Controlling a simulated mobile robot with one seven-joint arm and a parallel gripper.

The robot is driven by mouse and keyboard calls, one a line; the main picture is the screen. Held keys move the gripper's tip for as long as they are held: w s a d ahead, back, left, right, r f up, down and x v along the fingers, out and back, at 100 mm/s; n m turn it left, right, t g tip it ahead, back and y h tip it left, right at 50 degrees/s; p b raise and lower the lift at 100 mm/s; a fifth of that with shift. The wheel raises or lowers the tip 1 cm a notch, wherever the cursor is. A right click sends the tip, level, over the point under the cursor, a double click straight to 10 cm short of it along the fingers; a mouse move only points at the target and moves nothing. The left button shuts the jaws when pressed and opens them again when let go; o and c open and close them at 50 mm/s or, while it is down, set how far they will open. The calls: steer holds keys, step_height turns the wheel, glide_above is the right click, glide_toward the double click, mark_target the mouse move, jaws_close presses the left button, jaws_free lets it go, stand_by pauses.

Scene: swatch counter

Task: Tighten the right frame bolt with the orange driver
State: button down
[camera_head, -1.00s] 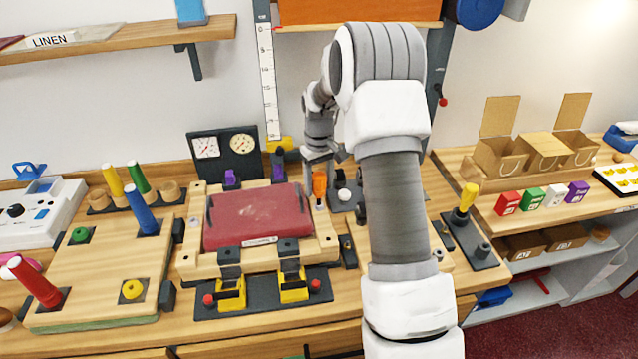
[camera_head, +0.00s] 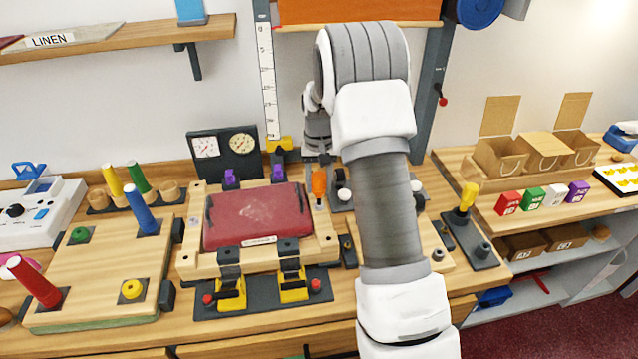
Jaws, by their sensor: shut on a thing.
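The orange driver (camera_head: 318,182) stands upright over the right side of the wooden frame (camera_head: 326,236), near its back right corner. My gripper (camera_head: 318,162) is above it and shut on the top of its handle. The driver's lower end meets a small pale spot on the frame; the bolt head under it is too small to make out. A dark red block (camera_head: 257,217) lies inside the frame. My forearm hides part of the counter to the right of the frame.
Purple clamps (camera_head: 278,172) stand at the frame's back edge and yellow clamps (camera_head: 293,286) at its front. A gauge panel (camera_head: 223,146) stands behind. A yellow-handled tool (camera_head: 465,199) stands in a dark holder (camera_head: 470,240) to the right.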

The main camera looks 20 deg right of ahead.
steer(key=m, duration=0.5)
steer(key=shift+p, duration=0.3)
steer(key=m, duration=0.4)
steer(key=shift+m+p, duration=0.3)
steer(key=c, duration=0.6)
jaws_free()
